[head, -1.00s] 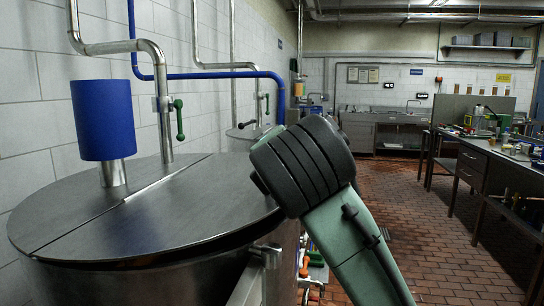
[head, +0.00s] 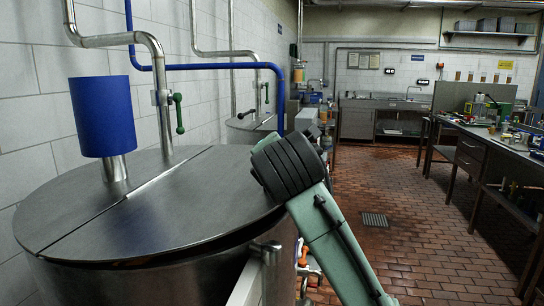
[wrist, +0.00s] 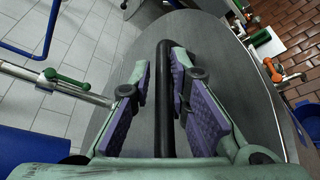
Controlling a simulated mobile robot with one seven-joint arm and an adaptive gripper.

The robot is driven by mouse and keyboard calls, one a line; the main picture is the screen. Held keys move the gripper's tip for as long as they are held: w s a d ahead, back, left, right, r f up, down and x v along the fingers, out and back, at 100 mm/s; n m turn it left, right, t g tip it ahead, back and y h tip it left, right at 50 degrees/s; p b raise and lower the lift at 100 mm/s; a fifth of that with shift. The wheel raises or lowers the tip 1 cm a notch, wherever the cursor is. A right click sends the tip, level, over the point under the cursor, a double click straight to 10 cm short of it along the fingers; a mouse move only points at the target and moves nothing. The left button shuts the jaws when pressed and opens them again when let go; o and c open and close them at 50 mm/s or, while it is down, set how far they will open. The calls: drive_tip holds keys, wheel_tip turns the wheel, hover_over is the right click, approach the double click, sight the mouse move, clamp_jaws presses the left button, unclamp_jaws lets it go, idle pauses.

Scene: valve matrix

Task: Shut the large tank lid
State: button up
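The large tank lid (head: 190,212) is a grey metal disc with a straight seam, lying nearly flat on the steel tank (head: 150,285). A thin dark gap shows under its front right edge. In the wrist view the lid (wrist: 222,62) fills the middle. A black bar handle (wrist: 166,125) runs lengthwise between the purple-padded fingers of my gripper (wrist: 163,60). The fingers stand apart on both sides of the bar, with space visible on the left. My arm is at the lid's right edge in the head view; the fingers and handle are hidden there.
A blue cylinder (head: 102,116) on a pipe stands on the lid's back left part. A green-handled valve (head: 178,113) hangs on the pipe behind. A smaller tank (head: 248,128) stands beyond. Workbenches (head: 490,155) line the right; the brick floor (head: 425,225) between is open.

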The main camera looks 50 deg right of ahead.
drive_tip(key=shift+r, duration=0.1)
clamp_jaws()
drive_tip(key=shift+w+a, duration=0.1)
drive_tip(key=f+b, duration=0.3)
drive_tip(key=shift+s+f+m+t+b, duration=0.25)
drive_tip(key=shift+f+m+t+b, duration=0.05)
drive_tip(key=shift+m+b, duration=0.1)
drive_tip(key=shift+o, duration=0.2)
unclamp_jaws()
drive_tip(key=shift+f, duration=0.1)
drive_tip(key=shift+o, duration=1)
